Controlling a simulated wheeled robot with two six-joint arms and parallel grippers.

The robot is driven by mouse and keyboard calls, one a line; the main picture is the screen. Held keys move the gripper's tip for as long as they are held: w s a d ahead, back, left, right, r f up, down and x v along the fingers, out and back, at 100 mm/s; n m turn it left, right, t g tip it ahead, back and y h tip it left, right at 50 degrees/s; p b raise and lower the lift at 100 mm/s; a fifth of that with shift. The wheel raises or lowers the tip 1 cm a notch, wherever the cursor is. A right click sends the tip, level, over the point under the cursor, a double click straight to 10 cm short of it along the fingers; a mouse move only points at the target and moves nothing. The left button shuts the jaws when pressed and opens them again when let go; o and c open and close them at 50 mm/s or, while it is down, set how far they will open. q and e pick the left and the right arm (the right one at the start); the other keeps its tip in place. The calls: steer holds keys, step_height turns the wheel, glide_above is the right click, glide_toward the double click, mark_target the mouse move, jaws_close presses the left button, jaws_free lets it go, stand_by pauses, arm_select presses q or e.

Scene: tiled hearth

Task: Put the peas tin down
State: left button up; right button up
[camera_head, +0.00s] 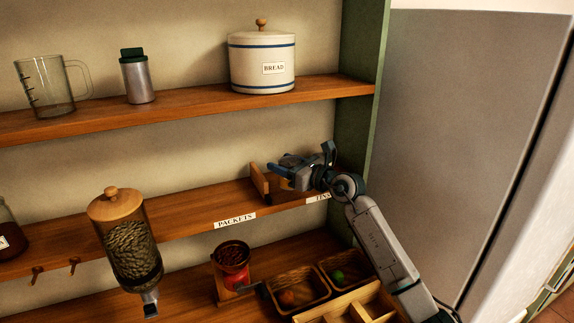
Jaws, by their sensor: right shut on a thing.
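My right gripper (290,168) reaches in from the lower right to the middle shelf (190,216), above its right end. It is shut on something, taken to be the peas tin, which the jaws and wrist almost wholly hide. I cannot make out a label or tell whether the tin touches the shelf. A TINS label (321,197) sits on the shelf edge just below the gripper. My left gripper is not in view.
A wooden divider (259,186) stands just left of the gripper; a green side panel (357,135) rises to the right. A PACKETS label (235,220) and a hanging dispenser (130,240) are further left.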

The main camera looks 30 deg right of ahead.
steer(key=shift+w+d, duration=0.7)
steer(key=shift+w, duration=0.2)
steer(key=shift+f+p, duration=0.25)
steer(key=shift+p, duration=0.05)
step_height(320, 180, down, 2)
steer(key=shift+f+p, duration=0.1)
steer(key=shift+p, duration=0.55)
steer(key=shift+f, duration=0.35)
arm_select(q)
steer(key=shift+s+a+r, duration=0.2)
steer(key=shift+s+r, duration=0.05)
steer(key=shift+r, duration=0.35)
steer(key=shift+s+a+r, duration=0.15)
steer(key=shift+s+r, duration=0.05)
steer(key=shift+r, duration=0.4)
arm_select(e)
steer(key=shift+f, duration=0.15)
steer(key=shift+f, duration=0.1)
steer(key=o, duration=1.2)
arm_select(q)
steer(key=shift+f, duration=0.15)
